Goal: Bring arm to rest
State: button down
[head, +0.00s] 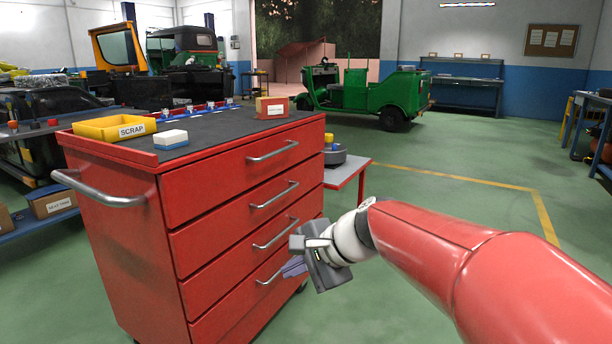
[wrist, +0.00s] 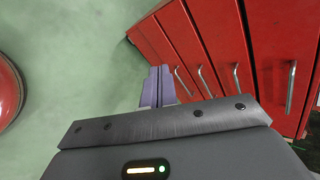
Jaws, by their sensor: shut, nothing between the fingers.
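My gripper (head: 294,267) is at the end of my red arm, low in front of the drawers of the red tool cabinet (head: 120,255) in the head view. Its purple fingers (wrist: 157,86) are together in the wrist view, with nothing between them. The cabinet's drawer fronts and handles also show in the wrist view (wrist: 270,50), to the right of the fingers. I cannot tell how near the fingertips are to the drawers. My arm reaches in from the lower right, bent at the wrist.
On the cabinet top are a yellow SCRAP tray (head: 103,127), a white-and-blue block (head: 171,139) and a small cardboard box (head: 271,107). A low table (head: 345,172) stands behind the cabinet. Green floor (head: 450,165) is free to the right. A green rickshaw (head: 375,95) stands farther back.

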jog(key=s+d+f+n+h, duration=0.3)
jog(key=s+d+n+h, duration=0.1)
jog(key=s+d, duration=0.5)
jog(key=s+d+f+n+h, duration=0.4)
jog(key=s+d+n, duration=0.2)
jog(key=s+d, duration=0.3)
jog(key=shift+s+t, duration=0.3)
jog(key=shift+s, duration=0.9)
